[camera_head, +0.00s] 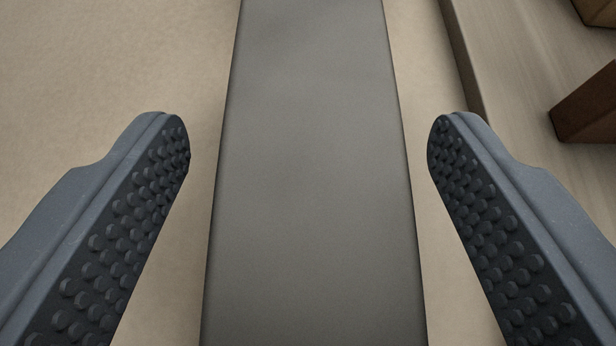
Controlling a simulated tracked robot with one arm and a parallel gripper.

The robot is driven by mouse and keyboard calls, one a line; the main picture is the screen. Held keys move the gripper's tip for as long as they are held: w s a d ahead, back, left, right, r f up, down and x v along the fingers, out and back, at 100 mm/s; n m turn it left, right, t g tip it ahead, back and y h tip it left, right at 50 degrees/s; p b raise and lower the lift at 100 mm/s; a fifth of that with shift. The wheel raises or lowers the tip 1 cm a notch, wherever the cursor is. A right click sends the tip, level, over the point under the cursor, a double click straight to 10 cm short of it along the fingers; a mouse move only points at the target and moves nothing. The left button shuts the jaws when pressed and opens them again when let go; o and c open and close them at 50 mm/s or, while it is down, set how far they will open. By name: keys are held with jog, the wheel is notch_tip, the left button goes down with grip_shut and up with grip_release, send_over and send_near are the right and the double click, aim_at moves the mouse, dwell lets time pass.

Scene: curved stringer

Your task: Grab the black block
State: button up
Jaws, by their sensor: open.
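A long dark grey block (312,180), likely the black block, runs from the bottom edge to the top edge of the view. Both of its ends lie outside the picture. My gripper (309,145) is open, with one studded finger on each side of the block. A gap shows between each fingertip and the block's long edges. Neither finger appears to touch it. I cannot tell how far the fingertips are above or below the block's face.
A beige surface (100,70) lies around the block, bare on the left. On the right stands a light wooden board (520,60) with a dark edge. Brown wooden pieces (590,110) sit at the far right.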

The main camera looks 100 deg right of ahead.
jog(key=shift+c, duration=0.3)
jog(key=c, duration=1.1)
jog(key=shift+r, duration=0.1)
